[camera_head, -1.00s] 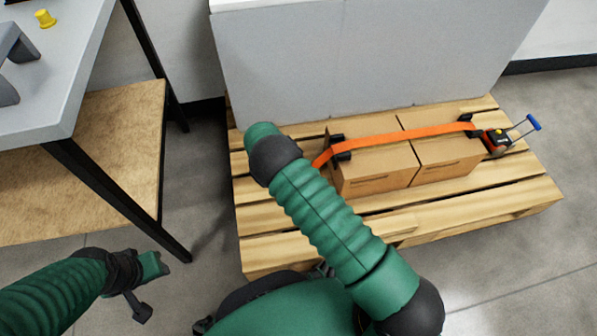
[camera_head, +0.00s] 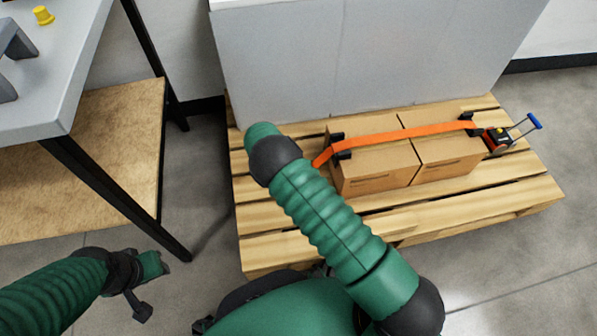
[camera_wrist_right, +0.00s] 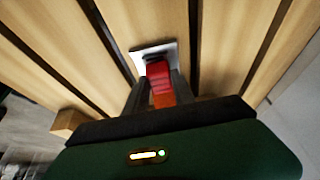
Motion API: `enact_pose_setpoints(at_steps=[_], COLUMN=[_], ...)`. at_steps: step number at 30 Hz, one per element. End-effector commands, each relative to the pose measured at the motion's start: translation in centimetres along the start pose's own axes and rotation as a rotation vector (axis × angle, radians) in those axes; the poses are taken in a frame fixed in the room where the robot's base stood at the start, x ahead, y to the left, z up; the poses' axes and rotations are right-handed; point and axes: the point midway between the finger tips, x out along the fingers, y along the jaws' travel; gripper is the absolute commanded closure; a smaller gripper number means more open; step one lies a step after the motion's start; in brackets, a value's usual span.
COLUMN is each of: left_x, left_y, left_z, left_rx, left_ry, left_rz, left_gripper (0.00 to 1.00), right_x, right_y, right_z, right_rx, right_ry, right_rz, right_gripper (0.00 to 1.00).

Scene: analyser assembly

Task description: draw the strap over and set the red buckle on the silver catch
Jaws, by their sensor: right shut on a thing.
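In the right wrist view, the red buckle (camera_wrist_right: 157,73) sits between the fingers of my right gripper (camera_wrist_right: 158,88), which is shut on it. The buckle's far end overlaps the silver catch (camera_wrist_right: 140,56), a pale plate against the pallet wood. Whether the buckle is seated or only just above it, I cannot tell. The orange strap (camera_head: 400,136) runs over two cardboard boxes and drops at their left end behind my right arm. A short orange piece (camera_wrist_right: 162,100) shows below the buckle. The right gripper is hidden in the head view. My left gripper (camera_head: 150,285) hangs at lower left; its jaw opening is unclear.
The boxes (camera_head: 375,170) stand on a wooden pallet (camera_head: 420,222) before a large grey block (camera_head: 360,60). A ratchet (camera_head: 497,140) with a blue handle sits at the strap's right end. A table (camera_head: 60,95) with a dark leg stands at left.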

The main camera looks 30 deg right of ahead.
Motion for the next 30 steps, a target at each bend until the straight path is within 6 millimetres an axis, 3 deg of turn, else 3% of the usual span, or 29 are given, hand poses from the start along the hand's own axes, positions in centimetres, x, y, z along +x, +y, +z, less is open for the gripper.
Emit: enact_pose_setpoints(at_steps=[8,9,15,24,30], left_x=[0.0,0.0,0.0,-0.1,-1.4], left_y=[0.0,0.0,0.0,0.0,0.0], left_z=[0.0,0.0,0.0,0.0,-0.3], left_rx=[0.000,0.000,0.000,0.000,0.000], left_ry=[0.000,0.000,0.000,0.000,0.000], left_rz=[0.000,0.000,0.000,0.000,0.000], left_gripper=[0.64,0.64,0.64,0.64,0.64], right_x=[0.0,0.0,0.0,-0.1,-1.6], right_y=[0.0,0.0,0.0,0.0,0.0], right_z=[0.0,0.0,0.0,0.0,-0.6], right_rx=[0.000,0.000,0.000,0.000,0.000], right_ry=[0.000,0.000,0.000,0.000,0.000], right_rz=[-0.001,-0.001,0.000,0.000,-0.001], right_gripper=[1.00,0.68,0.44,0.44,0.44])
